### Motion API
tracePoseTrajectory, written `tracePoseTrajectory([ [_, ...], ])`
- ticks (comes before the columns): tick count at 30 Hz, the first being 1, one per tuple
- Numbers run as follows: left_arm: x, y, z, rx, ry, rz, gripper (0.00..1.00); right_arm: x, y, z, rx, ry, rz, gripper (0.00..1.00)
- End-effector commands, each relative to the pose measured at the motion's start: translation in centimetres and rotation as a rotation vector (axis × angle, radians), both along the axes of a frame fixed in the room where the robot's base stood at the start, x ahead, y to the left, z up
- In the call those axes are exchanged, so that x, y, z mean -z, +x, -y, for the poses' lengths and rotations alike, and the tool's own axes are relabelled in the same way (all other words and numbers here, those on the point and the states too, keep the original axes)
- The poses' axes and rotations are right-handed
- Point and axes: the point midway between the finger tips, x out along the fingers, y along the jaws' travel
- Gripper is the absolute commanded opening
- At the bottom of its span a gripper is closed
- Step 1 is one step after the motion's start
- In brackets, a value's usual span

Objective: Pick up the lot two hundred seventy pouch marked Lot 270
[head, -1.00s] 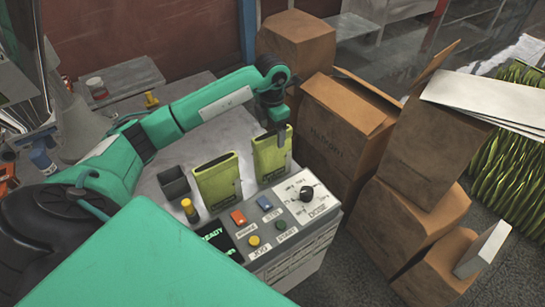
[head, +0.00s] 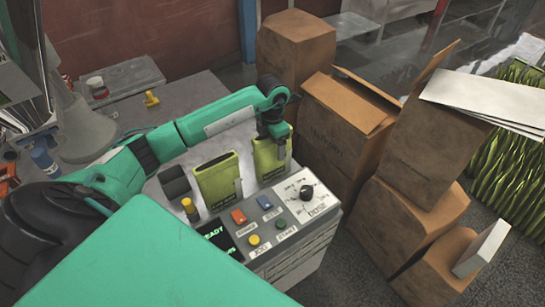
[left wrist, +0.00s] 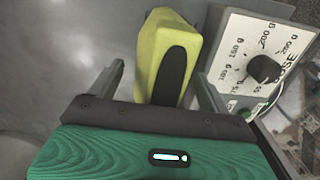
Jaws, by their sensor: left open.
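Two yellow-green pouches stand upright side by side behind the control panel in the head view: a left pouch (head: 216,183) and a right pouch (head: 266,163). Their small dark labels are too small to read, so I cannot tell which is Lot 270. My left gripper (head: 277,146) is over the right pouch, fingers pointing down and partly covering it. In the left wrist view, a pouch (left wrist: 158,52) with a dark strip lies between the open fingers of my left gripper (left wrist: 160,70), with gaps on both sides. My right gripper is not in view.
The panel with a dose dial (head: 306,193) and buttons is just in front of the pouches. A dark open bin (head: 174,184) and a yellow-capped bottle (head: 189,209) are left of them. Cardboard boxes (head: 340,125) stand close on the right.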

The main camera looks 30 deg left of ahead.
Motion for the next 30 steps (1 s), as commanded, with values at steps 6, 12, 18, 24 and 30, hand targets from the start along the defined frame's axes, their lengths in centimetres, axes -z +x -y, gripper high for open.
tracePoseTrajectory([
  [6,0.36,0.0,-0.04,0.0,0.001,0.0,0.8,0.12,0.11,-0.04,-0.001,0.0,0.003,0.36],
  [12,0.42,-0.01,-0.04,0.0,0.001,0.0,0.8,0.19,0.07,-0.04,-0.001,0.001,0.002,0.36],
  [18,0.4,0.0,-0.02,0.0,0.0,0.0,0.68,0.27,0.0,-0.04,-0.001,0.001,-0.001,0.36],
  [24,0.4,0.0,-0.01,0.0,0.0,0.0,0.29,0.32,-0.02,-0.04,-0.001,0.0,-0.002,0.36],
  [30,0.39,0.0,-0.01,0.0,0.0,0.0,0.21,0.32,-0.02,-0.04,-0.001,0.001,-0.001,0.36],
])
